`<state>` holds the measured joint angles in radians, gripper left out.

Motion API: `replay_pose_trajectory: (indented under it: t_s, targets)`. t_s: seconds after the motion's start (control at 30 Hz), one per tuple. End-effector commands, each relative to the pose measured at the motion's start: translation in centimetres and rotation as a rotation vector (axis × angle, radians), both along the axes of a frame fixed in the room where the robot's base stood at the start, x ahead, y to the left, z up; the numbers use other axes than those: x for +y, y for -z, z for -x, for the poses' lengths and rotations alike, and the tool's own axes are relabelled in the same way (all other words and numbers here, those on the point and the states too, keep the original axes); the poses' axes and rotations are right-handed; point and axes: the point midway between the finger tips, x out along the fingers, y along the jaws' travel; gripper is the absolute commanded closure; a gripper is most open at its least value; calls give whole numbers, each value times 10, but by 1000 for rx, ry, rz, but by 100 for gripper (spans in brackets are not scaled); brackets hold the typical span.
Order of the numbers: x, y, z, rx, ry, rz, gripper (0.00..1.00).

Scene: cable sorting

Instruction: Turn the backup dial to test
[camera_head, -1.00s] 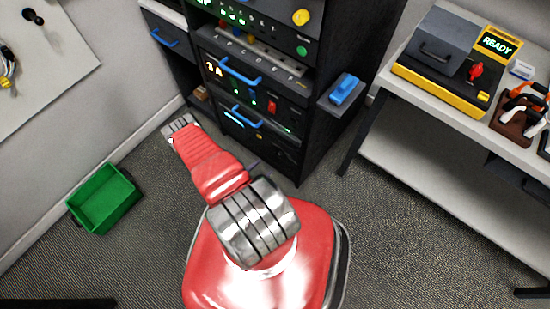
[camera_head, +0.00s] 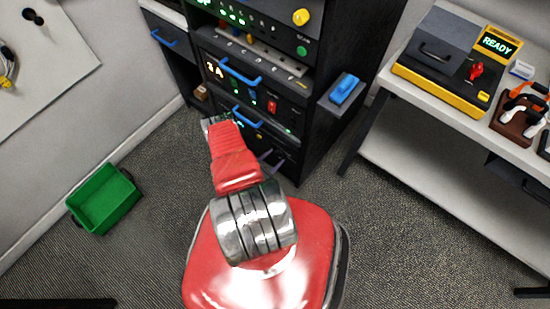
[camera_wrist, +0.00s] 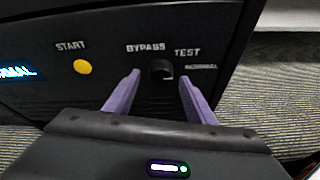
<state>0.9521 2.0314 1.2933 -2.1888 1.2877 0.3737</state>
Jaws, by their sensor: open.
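The backup dial (camera_wrist: 160,70) is a small black knob on a dark panel, in the middle of the wrist view. The labels BYPASS, TEST and NORMAL stand around it, with TEST at its upper right. Which label it points at is too small to tell. My gripper (camera_wrist: 160,84) has its two purple fingers apart, one on each side of the dial, with a gap showing at both sides. In the head view my arm reaches to the low part of the rack and the dial cannot be made out.
On the same panel are a yellow START button (camera_wrist: 83,67) and a lit display (camera_wrist: 17,72), cut off at the left, ending in "MAL". The black rack (camera_head: 335,135) has blue handles and a side shelf with a blue object (camera_head: 344,88). A green bin (camera_head: 105,198) stands on the floor at left.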

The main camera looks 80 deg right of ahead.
Motion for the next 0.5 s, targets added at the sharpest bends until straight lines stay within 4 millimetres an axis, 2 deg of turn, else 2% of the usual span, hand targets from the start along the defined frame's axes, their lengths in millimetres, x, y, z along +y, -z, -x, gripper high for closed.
replay_pose_trajectory:
  t_s: [0.2,0.43,0.5]
  targets:
    - [-8,4,4,1,0,0,50]
    - [-8,4,4,1,-1,0,50]
    - [-8,4,4,1,-1,0,53]
